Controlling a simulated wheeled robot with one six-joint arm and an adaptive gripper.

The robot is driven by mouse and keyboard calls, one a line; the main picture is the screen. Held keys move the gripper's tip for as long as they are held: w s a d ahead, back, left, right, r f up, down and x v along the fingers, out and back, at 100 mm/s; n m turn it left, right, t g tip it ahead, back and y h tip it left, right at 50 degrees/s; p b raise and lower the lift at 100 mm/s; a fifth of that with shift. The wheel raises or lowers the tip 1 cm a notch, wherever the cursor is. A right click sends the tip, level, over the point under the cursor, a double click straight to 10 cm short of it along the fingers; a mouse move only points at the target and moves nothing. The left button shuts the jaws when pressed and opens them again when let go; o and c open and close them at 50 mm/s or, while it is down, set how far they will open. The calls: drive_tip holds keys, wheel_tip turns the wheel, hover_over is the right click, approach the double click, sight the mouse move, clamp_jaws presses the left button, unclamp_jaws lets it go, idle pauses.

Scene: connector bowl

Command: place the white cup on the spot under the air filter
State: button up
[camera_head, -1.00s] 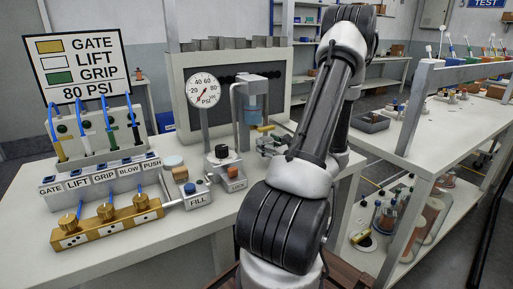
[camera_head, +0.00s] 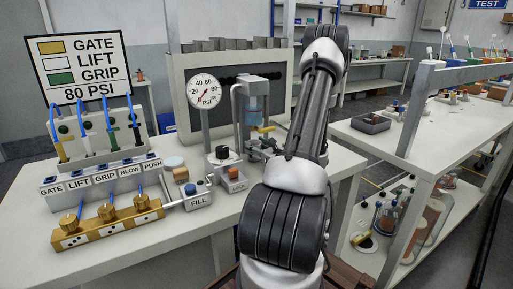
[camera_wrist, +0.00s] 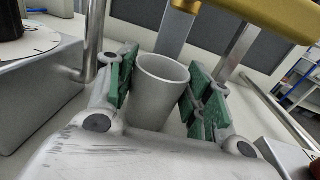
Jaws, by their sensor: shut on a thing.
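The white cup (camera_wrist: 157,92) stands upright between the two green-padded fingers of my gripper (camera_wrist: 160,74) in the wrist view, with a pad against each side. Its open rim faces up and I see no contents. In the head view my gripper (camera_head: 259,147) is low, just below the air filter (camera_head: 253,106), which has a blue clear bowl on a grey stand. The cup cannot be made out there. The spot under the filter is hidden, and I cannot tell whether the cup touches the surface.
The round pressure gauge (camera_head: 205,91) and the black-knobbed lock block (camera_head: 222,158) stand left of the gripper. A brass-coloured part (camera_wrist: 250,14) and metal posts are close around the cup in the wrist view. The bench front (camera_head: 150,237) is clear.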

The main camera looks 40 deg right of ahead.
drive_tip(key=o, duration=1.2)
drive_tip(key=shift+f, duration=0.1)
